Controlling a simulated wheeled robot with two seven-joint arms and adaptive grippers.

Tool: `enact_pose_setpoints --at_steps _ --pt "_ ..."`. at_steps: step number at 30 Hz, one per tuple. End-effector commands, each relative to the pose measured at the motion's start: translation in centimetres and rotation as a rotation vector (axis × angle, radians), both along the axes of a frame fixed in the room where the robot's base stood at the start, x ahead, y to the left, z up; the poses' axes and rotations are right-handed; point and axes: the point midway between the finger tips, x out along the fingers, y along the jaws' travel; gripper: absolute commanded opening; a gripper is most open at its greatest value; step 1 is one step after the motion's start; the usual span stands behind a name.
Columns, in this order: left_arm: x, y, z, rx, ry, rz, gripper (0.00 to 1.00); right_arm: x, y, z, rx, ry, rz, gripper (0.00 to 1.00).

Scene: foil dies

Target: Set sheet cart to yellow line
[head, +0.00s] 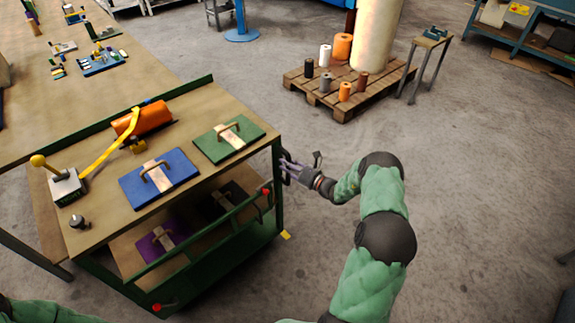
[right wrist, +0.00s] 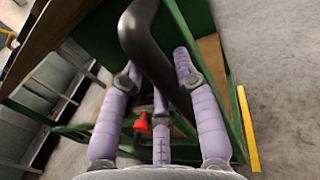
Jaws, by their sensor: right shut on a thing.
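The sheet cart (head: 280,205), with a green frame and wooden shelves, stands at the left in the head view. A dark handle (right wrist: 150,40) on its right end shows in the right wrist view. My right gripper (head: 291,169) is at that end, with its lilac fingers closed around the handle. A short part of the yellow line (head: 286,235) shows on the floor by the cart's near right corner. It also shows as a strip beside the green frame in the right wrist view (right wrist: 248,130); the cart hides any rest. My left gripper is out of view.
The cart carries blue (head: 160,178) and green (head: 229,139) plates, an orange roll (head: 142,119) and a yellow-knobbed block (head: 66,186). A purple plate (head: 162,240) is on its lower shelf. A pallet (head: 297,78) with rolls stands behind.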

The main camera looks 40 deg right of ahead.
Motion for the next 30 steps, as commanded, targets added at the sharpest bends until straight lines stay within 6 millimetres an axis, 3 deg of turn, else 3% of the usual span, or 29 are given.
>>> enact_pose_setpoints --at_steps 16,17,19,30 --pt "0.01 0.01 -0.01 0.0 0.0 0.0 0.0 -0.01 -0.26 -0.08 0.0 0.002 -0.003 0.0" --pt "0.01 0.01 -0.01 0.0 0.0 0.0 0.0 -0.01 -0.26 -0.08 0.0 0.002 -0.003 0.4" --pt "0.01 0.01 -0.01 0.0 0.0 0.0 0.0 0.0 -0.26 -0.07 0.0 0.002 -0.003 0.56" --pt "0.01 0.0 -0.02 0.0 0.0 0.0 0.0 -0.22 -0.39 -0.04 -0.001 0.002 -0.004 0.56"
